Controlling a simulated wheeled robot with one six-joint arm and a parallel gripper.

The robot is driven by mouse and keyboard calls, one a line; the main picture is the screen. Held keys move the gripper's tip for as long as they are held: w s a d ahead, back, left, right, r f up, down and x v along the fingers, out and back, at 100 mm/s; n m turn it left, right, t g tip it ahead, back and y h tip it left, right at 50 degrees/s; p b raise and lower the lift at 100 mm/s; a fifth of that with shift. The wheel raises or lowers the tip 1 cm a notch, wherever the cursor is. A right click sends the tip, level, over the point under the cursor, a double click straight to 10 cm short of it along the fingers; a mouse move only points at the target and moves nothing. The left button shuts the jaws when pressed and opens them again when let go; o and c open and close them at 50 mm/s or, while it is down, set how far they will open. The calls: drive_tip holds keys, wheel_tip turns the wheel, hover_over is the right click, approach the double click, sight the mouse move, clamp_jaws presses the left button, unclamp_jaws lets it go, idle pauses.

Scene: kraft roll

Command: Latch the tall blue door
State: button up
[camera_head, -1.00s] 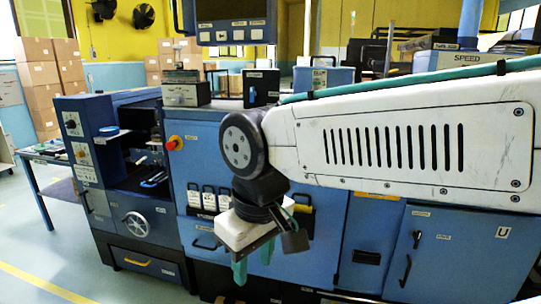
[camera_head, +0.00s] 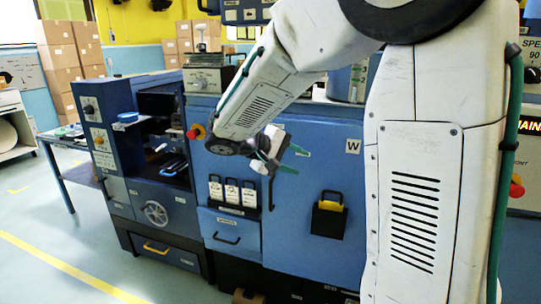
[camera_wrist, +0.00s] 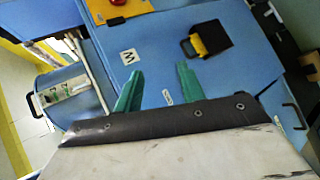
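A broad blue panel marked W (camera_head: 300,195) fills the middle of the machine front, and it also shows in the wrist view (camera_wrist: 153,72). I cannot tell whether it is the tall door. No latch shows clearly on it. My gripper (camera_head: 282,160) is in front of the panel's upper left part. In the wrist view my gripper (camera_wrist: 160,84) has its two green fingers apart with nothing between them. I cannot tell whether the fingertips touch the panel. My arm hides much of the machine's right side.
A black and yellow holder (camera_head: 329,215) sits on the panel. White tags (camera_head: 232,192) hang above a drawer handle (camera_head: 226,238). A red knob (camera_head: 196,131), handwheel (camera_head: 156,213) and open bay are left. A table (camera_head: 60,150) stands far left. The left floor is clear.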

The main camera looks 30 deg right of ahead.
drive_tip(key=w+f+n+t+h, duration=0.2)
drive_tip(key=w+f+t+h, duration=0.15)
drive_tip(key=w, duration=0.65)
drive_tip(key=w+f+n+t+h, duration=0.1)
drive_tip(key=w+f+t+h, duration=0.3)
drive_tip(key=w, duration=0.6)
drive_tip(key=d, duration=0.2)
drive_tip(key=w+d+g+y, duration=0.1)
drive_tip(key=d, duration=0.1)
drive_tip(key=w+d+y, duration=0.1)
drive_tip(key=d, duration=0.2)
drive_tip(key=shift+f+n, duration=0.3)
drive_tip(key=shift+f, duration=0.05)
clamp_jaws()
